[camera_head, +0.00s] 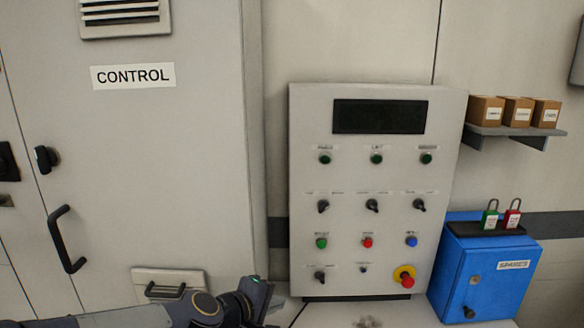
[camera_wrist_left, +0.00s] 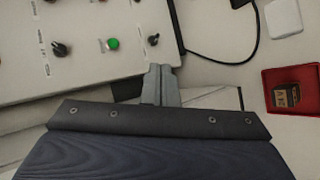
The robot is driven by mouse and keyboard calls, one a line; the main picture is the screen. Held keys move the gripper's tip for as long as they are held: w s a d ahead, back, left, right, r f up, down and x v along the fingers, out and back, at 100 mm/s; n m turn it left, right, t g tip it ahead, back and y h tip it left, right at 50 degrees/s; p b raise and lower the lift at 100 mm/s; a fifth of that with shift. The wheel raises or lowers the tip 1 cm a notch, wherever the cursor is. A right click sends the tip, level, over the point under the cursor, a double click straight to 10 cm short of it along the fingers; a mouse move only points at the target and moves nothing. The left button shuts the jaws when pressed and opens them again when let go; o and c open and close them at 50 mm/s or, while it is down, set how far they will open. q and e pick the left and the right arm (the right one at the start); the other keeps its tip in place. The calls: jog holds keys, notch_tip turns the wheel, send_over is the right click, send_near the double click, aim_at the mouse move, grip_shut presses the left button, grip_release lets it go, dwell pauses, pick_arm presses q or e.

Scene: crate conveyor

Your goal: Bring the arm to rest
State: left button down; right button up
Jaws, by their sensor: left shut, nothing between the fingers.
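My left arm comes in along the bottom of the head view, and its gripper (camera_head: 262,296) is low, in front of and below the left bottom corner of the control panel (camera_head: 380,185). In the left wrist view the gripper's grey fingers (camera_wrist_left: 160,82) are together with nothing between them. They show against the panel's lower edge; I cannot tell the exact gap. My right gripper is in neither view.
A blue spares box (camera_head: 485,275) with two padlocks on top stands right of the panel. A shelf (camera_head: 515,131) holds cartons. A grey cabinet (camera_head: 130,170) is at left. The left wrist view shows a red tray (camera_wrist_left: 275,107) with a small box, and a black cable (camera_wrist_left: 235,62).

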pick_arm(q)
jog(key=s+a+r+m+g+p, duration=0.1)
jog(key=s+a+r+m+p, duration=0.15)
jog(key=s+a+m, duration=0.65)
jog(key=s+a+f+g+y, duration=0.1)
jog(key=s+a, duration=0.3)
jog(key=s, duration=0.4)
jog(key=s+a+f+g+y, duration=0.1)
jog(key=s+a+f+y, duration=0.1)
jog(key=s, duration=0.7)
jog(key=shift+a+f+g, duration=0.3)
jog(key=shift+a+f, duration=0.15)
jog(key=shift+a, duration=0.65)
jog(key=shift+w, duration=0.1)
